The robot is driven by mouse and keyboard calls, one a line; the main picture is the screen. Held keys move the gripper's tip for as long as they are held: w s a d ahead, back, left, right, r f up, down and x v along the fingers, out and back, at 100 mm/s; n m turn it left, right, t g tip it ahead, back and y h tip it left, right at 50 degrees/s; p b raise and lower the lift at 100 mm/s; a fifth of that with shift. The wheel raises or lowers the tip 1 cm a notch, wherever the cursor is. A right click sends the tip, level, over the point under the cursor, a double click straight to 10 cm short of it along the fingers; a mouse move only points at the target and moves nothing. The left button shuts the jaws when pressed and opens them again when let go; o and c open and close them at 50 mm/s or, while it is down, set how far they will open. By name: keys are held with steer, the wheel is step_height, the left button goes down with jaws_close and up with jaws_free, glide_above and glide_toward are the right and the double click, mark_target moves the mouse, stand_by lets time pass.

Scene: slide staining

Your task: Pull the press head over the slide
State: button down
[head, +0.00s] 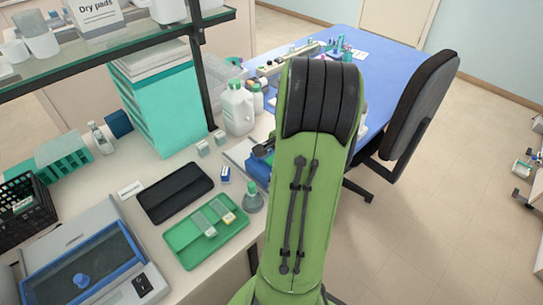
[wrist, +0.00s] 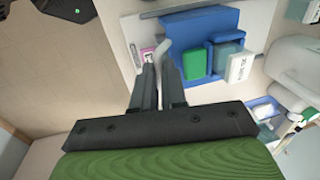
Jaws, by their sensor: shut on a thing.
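My gripper (wrist: 164,70) is in the wrist view, with its two dark fingers close together around a pale grey bent handle (wrist: 163,49). The handle is beside a blue device (wrist: 197,33) that looks like the press. A green block (wrist: 193,65) and a grey-teal block sit on the blue device. A small pink-edged piece (wrist: 147,55) lies just left of the handle; I cannot tell if it is the slide. In the head view my green arm hides the gripper and most of the device; a blue part (head: 260,168) shows at the arm's left.
A green tray (head: 180,240) with slide holders, a black mat (head: 175,192) and a flask (head: 252,200) stand left of my arm. A white jug (head: 237,108) is behind. A dark chair (head: 418,105) stands right, with open floor beyond.

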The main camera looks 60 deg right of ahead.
steer(key=shift+s, duration=0.2)
steer(key=c, duration=1.2)
jaws_free()
steer(key=shift+s, duration=0.15)
steer(key=shift+r, duration=0.1)
step_height(320, 180, up, 15)
steer(key=s+p, duration=0.2)
steer(key=p, duration=0.1)
steer(key=shift+s+a+r+p, duration=0.15)
steer(key=shift+s+a+p, duration=0.15)
steer(key=shift+p, duration=0.1)
steer(key=shift+w+a, duration=0.1)
